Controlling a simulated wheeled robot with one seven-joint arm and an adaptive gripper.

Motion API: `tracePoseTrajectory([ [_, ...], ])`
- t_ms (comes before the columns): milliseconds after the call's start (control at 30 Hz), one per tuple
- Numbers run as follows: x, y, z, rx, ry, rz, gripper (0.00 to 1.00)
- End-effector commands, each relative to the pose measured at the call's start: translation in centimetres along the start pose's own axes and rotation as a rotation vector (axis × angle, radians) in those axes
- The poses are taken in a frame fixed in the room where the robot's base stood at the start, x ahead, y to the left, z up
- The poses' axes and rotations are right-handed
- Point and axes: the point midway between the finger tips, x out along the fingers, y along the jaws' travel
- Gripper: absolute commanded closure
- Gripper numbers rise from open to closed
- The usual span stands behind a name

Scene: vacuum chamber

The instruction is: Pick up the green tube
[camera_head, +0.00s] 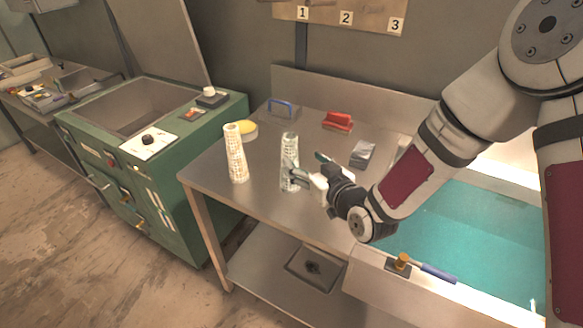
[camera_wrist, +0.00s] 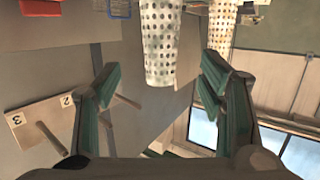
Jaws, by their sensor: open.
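Two pale perforated tubes stand upright on the metal table. The nearer one to my gripper is a grey-white tube with a faint greenish tint (camera_head: 290,155); in the wrist view this tube (camera_wrist: 160,40) shows at top centre, lined up between the fingers. The other, a cream tube (camera_head: 236,155), stands to its left and appears behind it in the wrist view (camera_wrist: 217,35). Neither looks strongly green. My gripper (camera_head: 308,167) is open and empty, just right of the grey-white tube, one finger overlapping it in the head view. The fingers (camera_wrist: 160,82) are spread in the wrist view; contact cannot be told.
A yellow round item (camera_head: 247,130), a blue-handled item (camera_head: 281,108), a red block (camera_head: 338,122) and a grey stack (camera_head: 362,153) lie farther back on the table. A teal basin (camera_head: 470,225) is at right. A green machine (camera_head: 165,180) stands left. The table's front-left is clear.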

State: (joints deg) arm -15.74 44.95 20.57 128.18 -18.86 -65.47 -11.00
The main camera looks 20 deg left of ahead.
Motion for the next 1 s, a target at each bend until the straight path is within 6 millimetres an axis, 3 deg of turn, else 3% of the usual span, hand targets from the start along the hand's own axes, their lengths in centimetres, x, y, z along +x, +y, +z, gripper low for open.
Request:
tracePoseTrajectory([
  [133, 2.4, -0.1, 0.0, 0.0, 0.001, -0.001, 0.37],
  [433, 4.5, -0.1, 0.0, 0.001, -0.001, 0.0, 0.37],
  [700, 8.1, 0.0, 0.1, 0.0, 0.0, 0.0, 0.37],
  [1000, 8.8, 0.0, 0.1, 0.0, -0.001, 0.001, 0.37],
])
